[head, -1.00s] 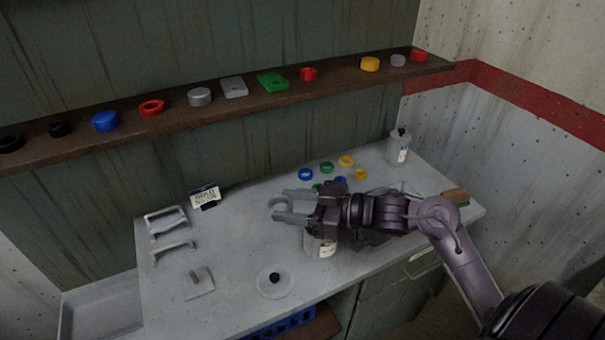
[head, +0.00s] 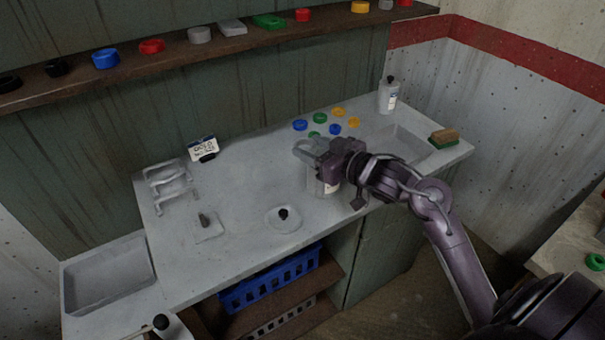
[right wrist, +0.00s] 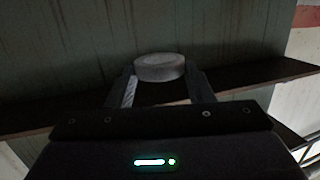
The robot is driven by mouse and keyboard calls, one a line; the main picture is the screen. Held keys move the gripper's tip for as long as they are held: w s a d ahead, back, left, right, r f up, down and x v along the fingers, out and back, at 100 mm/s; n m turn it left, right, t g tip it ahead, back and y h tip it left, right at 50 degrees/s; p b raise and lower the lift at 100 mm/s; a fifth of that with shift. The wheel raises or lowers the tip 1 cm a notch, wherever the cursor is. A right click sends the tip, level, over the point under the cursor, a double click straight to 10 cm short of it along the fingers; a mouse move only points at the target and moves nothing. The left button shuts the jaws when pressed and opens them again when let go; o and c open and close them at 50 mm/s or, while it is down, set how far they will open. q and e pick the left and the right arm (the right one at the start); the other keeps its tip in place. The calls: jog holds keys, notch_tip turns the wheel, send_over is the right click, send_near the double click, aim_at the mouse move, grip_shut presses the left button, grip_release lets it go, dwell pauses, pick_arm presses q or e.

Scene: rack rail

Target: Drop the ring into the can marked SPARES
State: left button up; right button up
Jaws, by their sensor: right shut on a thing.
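My right gripper (head: 308,150) is shut on a pale grey ring (right wrist: 160,67), which sits between the fingertips in the right wrist view. In the head view the ring is hard to tell from the grey fingers. The gripper is over the worktop, above a pale can (head: 322,187) that stands below the jaws. The gripper hides the can's top, and I cannot read the label on its side. My left gripper is not in view.
Several coloured rings (head: 300,125) lie behind the gripper. A white bottle (head: 389,96) and a brush (head: 444,137) are at the right. A sign (head: 203,148), grey brackets (head: 168,182) and a round plate (head: 283,218) are left. A shelf (head: 180,68) runs along the back wall.

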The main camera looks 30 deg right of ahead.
jog(key=w+d+f+m+h+b, duration=0.25)
jog(key=d+m+h, duration=0.25)
jog(key=d+h, duration=0.25)
jog(key=shift+t+y, duration=0.25)
jog(key=shift+t, duration=0.05)
jog(key=f+b, duration=0.3)
jog(key=b, duration=0.2)
jog(key=f+b, duration=0.2)
jog(key=shift+w+d+f+b, duration=0.3)
jog(key=shift+w+d, duration=0.05)
jog(key=shift+d, duration=0.05)
jog(key=o, duration=1)
jog(key=shift+o, duration=0.2)
jog(key=shift+s, duration=0.1)
jog(key=v, duration=0.7)
jog(key=shift+s, duration=0.3)
jog(key=shift+a, duration=0.1)
